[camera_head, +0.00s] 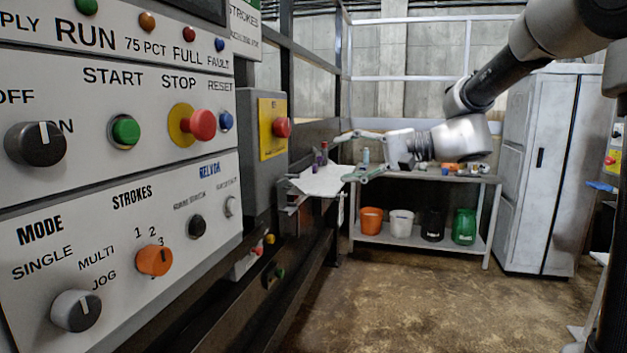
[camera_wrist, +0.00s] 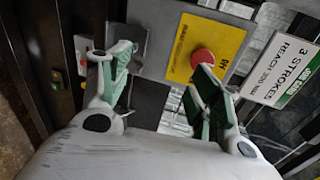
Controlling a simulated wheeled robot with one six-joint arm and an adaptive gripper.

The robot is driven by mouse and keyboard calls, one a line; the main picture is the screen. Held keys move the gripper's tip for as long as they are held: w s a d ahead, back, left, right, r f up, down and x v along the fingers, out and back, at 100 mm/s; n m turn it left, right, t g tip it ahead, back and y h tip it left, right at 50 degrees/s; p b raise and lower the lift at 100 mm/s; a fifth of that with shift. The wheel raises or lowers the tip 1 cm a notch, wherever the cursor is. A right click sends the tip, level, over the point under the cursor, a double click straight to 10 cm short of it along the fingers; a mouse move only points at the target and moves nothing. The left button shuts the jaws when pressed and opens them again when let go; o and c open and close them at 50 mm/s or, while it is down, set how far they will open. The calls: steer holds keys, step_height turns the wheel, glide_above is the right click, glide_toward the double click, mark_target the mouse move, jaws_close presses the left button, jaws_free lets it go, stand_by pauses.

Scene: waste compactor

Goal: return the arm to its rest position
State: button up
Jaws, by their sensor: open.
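My gripper (camera_head: 352,156) is open and empty in the head view, with its two fingers spread and pointing left toward the machine. My arm reaches in from the upper right, bent at the elbow. In the wrist view my gripper (camera_wrist: 163,75) shows with green finger pads apart and nothing between them. Beyond the fingers is a grey box with a yellow plate (camera_wrist: 220,42) and a red button (camera_wrist: 203,61). In the head view this grey box (camera_head: 262,178) stands left of the fingers, apart from them.
A control panel (camera_head: 125,200) with knobs and buttons fills the left. A small shelf with a white sheet (camera_head: 321,180) lies close to the fingers. Behind are a workbench (camera_head: 412,176) with bins below and a grey cabinet (camera_head: 545,170). The floor (camera_head: 420,310) is clear.

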steer(key=s+d+f+n+g+h, duration=0.1)
steer(key=s+d+f+g+h, duration=0.2)
steer(key=s+d+f+h, duration=0.65)
steer(key=s+d+f+n+t+h, duration=0.1)
steer(key=s+d+f+n+h, duration=0.1)
steer(key=s+d, duration=0.5)
steer(key=s+d+f+n+t+h, duration=0.1)
steer(key=s+d+f+h, duration=0.1)
steer(key=s+d, duration=0.5)
steer(key=shift+s+d+n+h, duration=0.4)
steer(key=shift+s+h, duration=0.15)
steer(key=shift+s, duration=0.45)
